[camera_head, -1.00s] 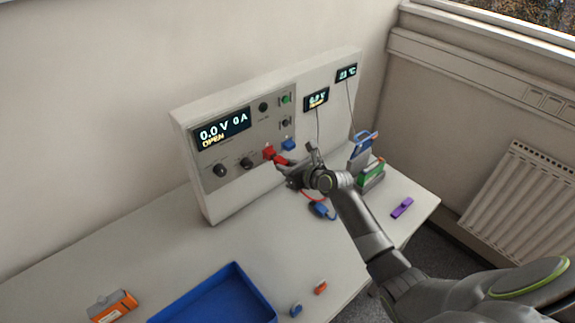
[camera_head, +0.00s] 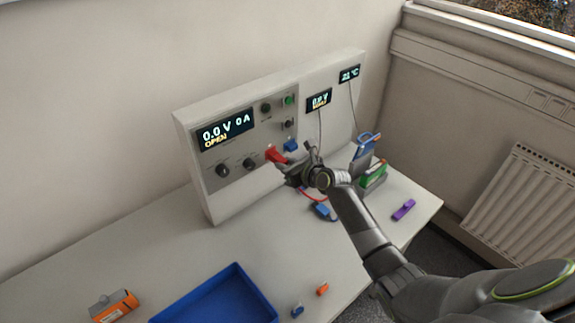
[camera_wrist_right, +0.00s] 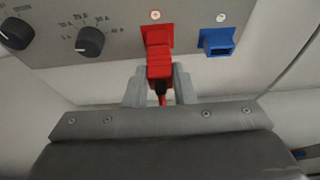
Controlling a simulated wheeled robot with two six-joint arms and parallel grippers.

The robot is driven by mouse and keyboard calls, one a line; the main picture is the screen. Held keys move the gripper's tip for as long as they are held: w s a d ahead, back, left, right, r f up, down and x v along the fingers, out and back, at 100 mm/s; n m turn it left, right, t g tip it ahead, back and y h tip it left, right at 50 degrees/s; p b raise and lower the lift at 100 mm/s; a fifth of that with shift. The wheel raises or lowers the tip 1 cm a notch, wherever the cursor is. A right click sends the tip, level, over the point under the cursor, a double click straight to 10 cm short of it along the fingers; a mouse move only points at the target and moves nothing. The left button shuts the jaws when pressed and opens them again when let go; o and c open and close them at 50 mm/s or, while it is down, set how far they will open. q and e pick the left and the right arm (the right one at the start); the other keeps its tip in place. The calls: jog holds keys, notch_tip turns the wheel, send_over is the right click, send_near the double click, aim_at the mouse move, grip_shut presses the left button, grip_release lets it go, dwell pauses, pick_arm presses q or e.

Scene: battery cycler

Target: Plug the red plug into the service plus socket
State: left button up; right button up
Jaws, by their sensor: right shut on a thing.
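The red plug (camera_wrist_right: 160,72) is between the fingers of my right gripper (camera_wrist_right: 160,88), which is shut on it. The plug's front end meets or overlaps the red socket (camera_wrist_right: 157,35) on the panel's lower edge; how deep it sits cannot be told. In the head view the red plug and socket (camera_head: 276,154) merge into one red shape, with my right gripper (camera_head: 287,168) just right of and below it. A red cable hangs below the gripper. The blue socket (camera_wrist_right: 218,41) beside it is empty. My left gripper is not in view.
The panel (camera_head: 240,135) has knobs, buttons and a display reading 0.0 V 0 A OPEN. A blue plug (camera_head: 323,211) lies on the table below my arm. A blue tray (camera_head: 262,289) and a purple piece (camera_head: 403,209) lie on the table.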

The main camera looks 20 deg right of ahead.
jog(key=o, duration=1)
